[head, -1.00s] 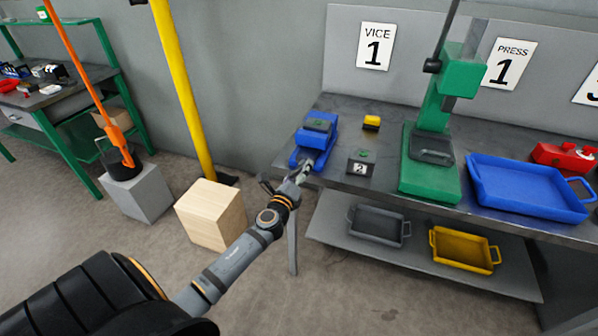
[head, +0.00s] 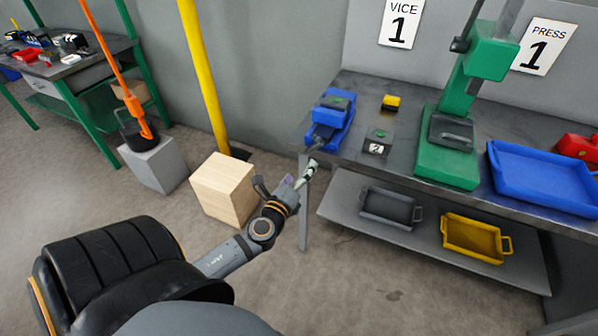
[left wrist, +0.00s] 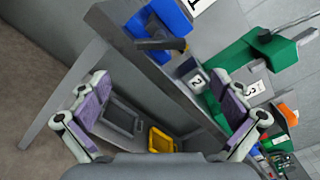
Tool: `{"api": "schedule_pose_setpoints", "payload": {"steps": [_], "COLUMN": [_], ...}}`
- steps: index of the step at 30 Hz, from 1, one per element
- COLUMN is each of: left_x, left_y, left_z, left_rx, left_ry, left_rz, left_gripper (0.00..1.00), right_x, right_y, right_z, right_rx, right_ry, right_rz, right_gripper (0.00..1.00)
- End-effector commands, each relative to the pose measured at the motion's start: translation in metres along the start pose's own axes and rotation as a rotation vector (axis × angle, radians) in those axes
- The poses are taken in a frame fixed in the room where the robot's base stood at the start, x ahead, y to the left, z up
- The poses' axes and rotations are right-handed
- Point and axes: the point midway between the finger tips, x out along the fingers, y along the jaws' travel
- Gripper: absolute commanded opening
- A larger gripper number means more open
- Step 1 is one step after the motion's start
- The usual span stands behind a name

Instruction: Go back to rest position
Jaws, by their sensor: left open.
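My left gripper (head: 287,180) is open and empty, in front of the bench's left end and below its top in the head view. In the left wrist view its two purple-padded fingers (left wrist: 165,108) stand wide apart with nothing between them. The blue vice (head: 330,120) is on the bench corner just beyond the gripper; it also shows at the top of the left wrist view (left wrist: 158,22). The gripper looks apart from the bench. My right gripper is not in view.
The grey bench (head: 405,120) holds a green press (head: 450,150), a blue tray (head: 540,180) and a small block marked 2 (head: 378,143). Its lower shelf carries a grey tray (head: 388,207) and a yellow tray (head: 473,238). A wooden block (head: 225,188) stands left of the gripper.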

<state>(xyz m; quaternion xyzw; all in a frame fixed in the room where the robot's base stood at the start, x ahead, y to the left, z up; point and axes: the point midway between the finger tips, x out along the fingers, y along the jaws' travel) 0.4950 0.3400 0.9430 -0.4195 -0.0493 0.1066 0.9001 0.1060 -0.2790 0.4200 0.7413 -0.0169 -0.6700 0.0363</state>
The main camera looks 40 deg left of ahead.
Motion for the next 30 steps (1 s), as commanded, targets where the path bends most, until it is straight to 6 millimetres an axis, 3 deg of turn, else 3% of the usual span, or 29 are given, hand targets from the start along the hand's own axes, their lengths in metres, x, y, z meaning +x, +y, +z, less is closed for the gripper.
{"api": "schedule_pose_setpoints", "payload": {"steps": [5, 21, 23, 25, 28, 30], "left_x": [-0.011, -0.011, -0.011, -0.011, -0.022, -0.040], "left_y": [0.000, 0.005, 0.021, 0.057, 0.131, 0.186], "left_z": [0.000, -0.002, -0.009, -0.024, -0.058, -0.086], "left_rx": [0.000, -0.010, -0.041, -0.112, -0.279, -0.419], "left_ry": [-0.001, 0.003, 0.016, 0.041, 0.077, 0.090], "left_rz": [0.000, 0.011, 0.047, 0.127, 0.304, 0.445], "left_gripper": [1.00, 1.00, 1.00, 1.00, 1.00, 1.00], "right_x": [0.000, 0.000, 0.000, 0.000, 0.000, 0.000], "right_y": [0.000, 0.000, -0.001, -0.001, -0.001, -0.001], "right_z": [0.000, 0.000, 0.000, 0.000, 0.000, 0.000], "right_rx": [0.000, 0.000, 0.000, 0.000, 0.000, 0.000], "right_ry": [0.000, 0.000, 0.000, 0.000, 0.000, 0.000], "right_rz": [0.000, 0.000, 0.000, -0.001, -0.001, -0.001], "right_gripper": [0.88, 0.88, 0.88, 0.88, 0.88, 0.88]}}
